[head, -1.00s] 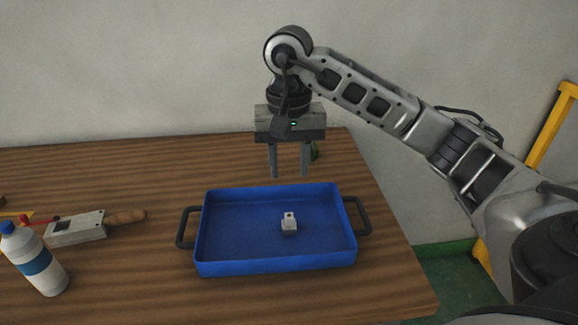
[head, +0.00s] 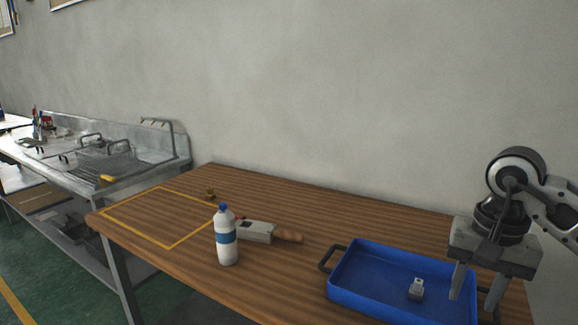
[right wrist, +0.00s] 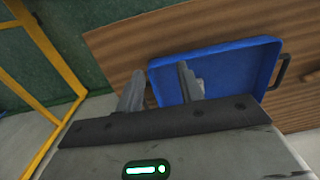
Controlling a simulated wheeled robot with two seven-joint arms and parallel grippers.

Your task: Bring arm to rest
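My right gripper (head: 476,292) hangs at the right of the head view, fingers down, apart and with nothing between them. It appears in front of the right end of a blue tray (head: 343,296). A small light-grey metal block (head: 416,289) with a hole in its top lies inside the tray, left of the fingers. In the right wrist view, the open fingers (right wrist: 162,85) show against the blue tray (right wrist: 268,62) and the floor. My left gripper is in neither view.
A white bottle with a blue cap (head: 227,238) stands on the wooden table (head: 330,222), beside a grey tool with a wooden handle (head: 289,236). A yellow outlined area (head: 170,246) marks the table's left end. A metal sink bench (head: 150,170) stands farther left. A yellow frame (right wrist: 50,70) shows in the wrist view.

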